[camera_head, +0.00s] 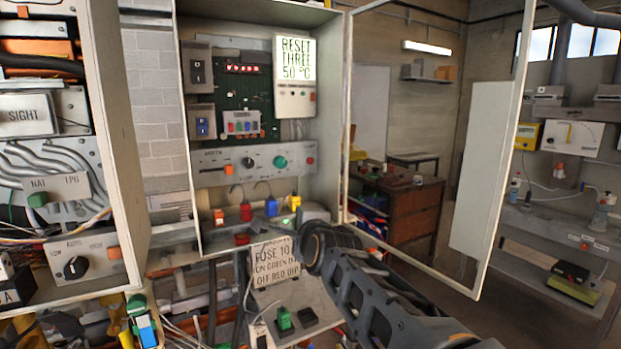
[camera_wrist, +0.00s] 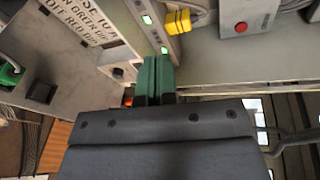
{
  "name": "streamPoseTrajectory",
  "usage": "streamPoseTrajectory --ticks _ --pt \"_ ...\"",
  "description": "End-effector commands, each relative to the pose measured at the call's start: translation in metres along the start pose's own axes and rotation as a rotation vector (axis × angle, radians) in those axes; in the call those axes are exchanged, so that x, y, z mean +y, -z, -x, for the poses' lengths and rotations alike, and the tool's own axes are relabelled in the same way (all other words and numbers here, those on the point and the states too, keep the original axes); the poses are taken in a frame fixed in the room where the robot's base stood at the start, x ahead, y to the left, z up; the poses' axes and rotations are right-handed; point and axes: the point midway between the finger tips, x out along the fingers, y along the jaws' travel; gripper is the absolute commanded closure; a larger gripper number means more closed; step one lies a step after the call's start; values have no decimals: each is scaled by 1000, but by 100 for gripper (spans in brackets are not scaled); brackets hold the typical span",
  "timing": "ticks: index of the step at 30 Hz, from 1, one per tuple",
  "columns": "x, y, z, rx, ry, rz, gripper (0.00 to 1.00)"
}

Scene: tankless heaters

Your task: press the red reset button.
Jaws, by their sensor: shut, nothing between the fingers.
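In the wrist view, a round red button (camera_wrist: 241,27) sits on a grey box (camera_wrist: 262,16) at the top right. My gripper (camera_wrist: 158,61) shows as two green fingers shut together with nothing between them. They are apart from that button in the picture, to its left and lower. In the head view, a small red button (camera_head: 310,160) is at the right end of the cabinet's control strip (camera_head: 225,165). I cannot tell from any label which button is the reset. In the head view my dark arm reaches to the cabinet's lower edge, and it hides the fingertips.
A display (camera_head: 294,60) reads "RESET THREE 50 °C". A yellow clip-like part (camera_wrist: 177,21) and green-lit indicators lie near the fingers. A white sign (camera_head: 274,262) hangs below the cabinet. The open cabinet door (camera_head: 483,170) stands right of the arm; loose cables lie lower left.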

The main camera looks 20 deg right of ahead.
Motion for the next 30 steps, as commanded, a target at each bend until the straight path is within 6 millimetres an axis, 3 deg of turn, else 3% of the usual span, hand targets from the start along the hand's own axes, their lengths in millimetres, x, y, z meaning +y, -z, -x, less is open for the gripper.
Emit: streamPoseTrajectory --ticks 1,6,12,19,30 --pt "-11 8 -14 12 104 -186 100" --pt "-68 33 -31 -44 444 -768 100" --pt "-106 59 -31 -194 721 -1209 100" --pt "-122 74 -27 -308 857 -1416 100" --pt "-124 75 -26 -325 874 -1442 100"
